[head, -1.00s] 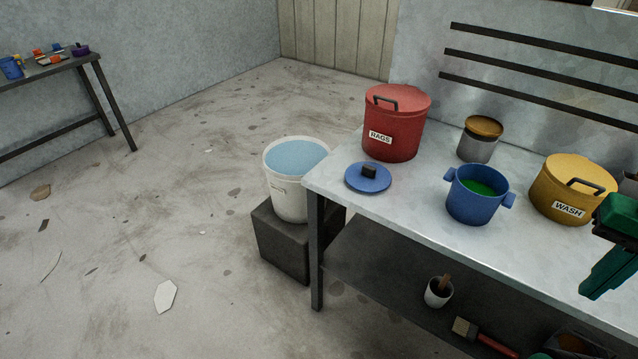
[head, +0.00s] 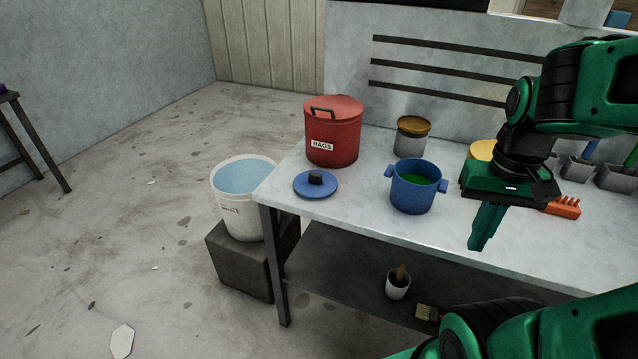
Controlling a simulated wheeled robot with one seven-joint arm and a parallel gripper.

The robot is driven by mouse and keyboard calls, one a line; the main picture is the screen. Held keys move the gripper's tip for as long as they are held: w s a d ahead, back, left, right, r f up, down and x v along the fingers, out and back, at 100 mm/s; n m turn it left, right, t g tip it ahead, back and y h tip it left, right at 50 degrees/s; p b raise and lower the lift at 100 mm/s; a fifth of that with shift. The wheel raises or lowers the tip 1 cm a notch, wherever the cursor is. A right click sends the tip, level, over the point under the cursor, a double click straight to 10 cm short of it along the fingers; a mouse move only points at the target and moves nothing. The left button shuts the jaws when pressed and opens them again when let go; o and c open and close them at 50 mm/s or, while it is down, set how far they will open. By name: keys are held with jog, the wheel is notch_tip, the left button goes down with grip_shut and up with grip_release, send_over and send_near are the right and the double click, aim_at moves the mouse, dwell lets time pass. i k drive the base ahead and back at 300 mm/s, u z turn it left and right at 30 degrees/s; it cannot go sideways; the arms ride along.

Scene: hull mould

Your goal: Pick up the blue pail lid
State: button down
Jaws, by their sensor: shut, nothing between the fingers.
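The blue pail lid (head: 316,188) lies flat on the grey table near its left corner, with a black knob on top. The blue pail (head: 415,188) stands open to the right of the lid, with green contents and two side handles. My gripper (head: 477,247) points down at the right, over the table's front part in the picture. Its fingers are together and empty, well right of the lid and of the pail.
A red RAGS bin (head: 333,142) stands just behind the lid. A jar with an orange-brown lid (head: 412,138) is behind the pail. A white bucket of water (head: 240,213) stands on a dark block left of the table (head: 350,217). An orange brush (head: 563,207) lies at right.

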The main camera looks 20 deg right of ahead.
aim_at(316, 183)
jog(key=k, duration=1.2)
jog(key=u, duration=0.3)
jog(key=i, duration=1.55)
jog(key=z, duration=0.45)
